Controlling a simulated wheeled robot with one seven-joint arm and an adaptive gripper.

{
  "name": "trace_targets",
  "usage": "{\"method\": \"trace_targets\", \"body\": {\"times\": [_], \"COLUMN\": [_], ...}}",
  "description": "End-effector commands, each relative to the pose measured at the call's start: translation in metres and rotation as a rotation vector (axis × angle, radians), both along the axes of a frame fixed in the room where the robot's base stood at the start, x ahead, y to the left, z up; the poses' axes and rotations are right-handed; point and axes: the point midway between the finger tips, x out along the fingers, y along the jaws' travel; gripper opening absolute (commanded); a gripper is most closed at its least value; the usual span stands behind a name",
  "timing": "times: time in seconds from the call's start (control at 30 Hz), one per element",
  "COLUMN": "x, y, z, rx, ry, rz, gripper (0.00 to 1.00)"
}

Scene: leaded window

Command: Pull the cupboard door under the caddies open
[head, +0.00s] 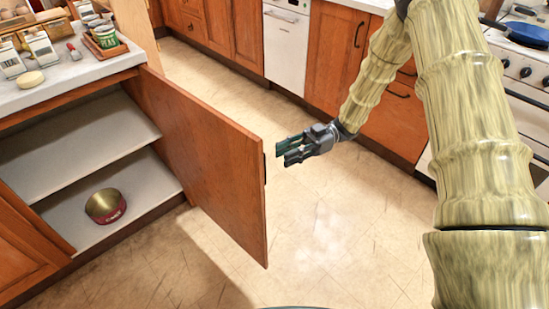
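The wooden cupboard door (203,163) stands wide open, swung out from the left counter, with its free edge toward the middle of the floor. A dark handle (264,168) shows at that edge, mostly hidden behind the door. My gripper (281,153) is just right of this edge, apart from the door in the picture. Its two dark fingers point left with a gap between them and nothing held. The caddies, pale labelled containers (41,47), stand on the counter above the cupboard.
The open cupboard shows a grey shelf (75,150) and a red-labelled tin (105,206) on its floor. A wooden tray (103,47) with a green can is on the counter. Cabinets (335,55) and a stove (525,75) line the far side. The tiled floor (330,215) between is clear.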

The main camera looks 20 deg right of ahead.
Motion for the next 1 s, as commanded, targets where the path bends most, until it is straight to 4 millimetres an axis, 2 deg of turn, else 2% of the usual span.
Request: {"method": "trace_targets", "body": {"times": [0.2, 0.4, 1.0], "x": [0.01, 0.014, 0.015], "y": [-0.034, -0.049, -0.05], "z": [-0.001, 0.0, -0.001], "rx": [0.0, 0.001, 0.002], "ry": [-0.001, 0.0, 0.001], "rz": [-0.001, 0.0, -0.007], "gripper": [0.3, 0.3, 0.3]}}
